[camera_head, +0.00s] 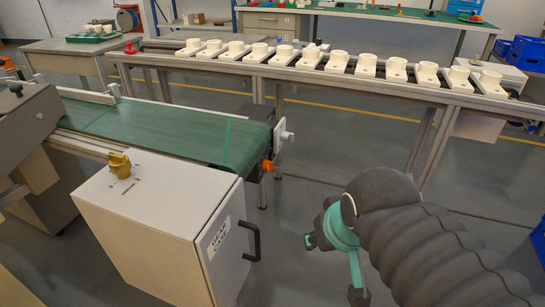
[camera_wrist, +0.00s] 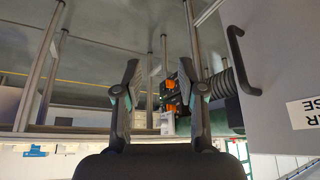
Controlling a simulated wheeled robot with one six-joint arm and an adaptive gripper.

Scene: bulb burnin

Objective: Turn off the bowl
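I see nothing I can clearly identify as a bowl. A yellow rotary knob (camera_head: 119,163) sits on top of a light grey cabinet (camera_head: 165,210) in the head view, with small markings beside it too small to read. My gripper (camera_head: 333,268) is to the right of the cabinet, apart from it and from the knob. In the wrist view, the two fingers of my gripper (camera_wrist: 160,68) are spread apart with nothing between them. The cabinet's side (camera_wrist: 285,65) shows at the right of that view; the knob is not visible there.
A black handle (camera_head: 252,240) sticks out from the cabinet's labelled side. A green conveyor belt (camera_head: 180,130) runs behind the cabinet, with an orange part (camera_head: 267,165) at its end. A grey machine (camera_head: 28,115) stands at left. Several white fixtures (camera_head: 338,62) line a rail behind.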

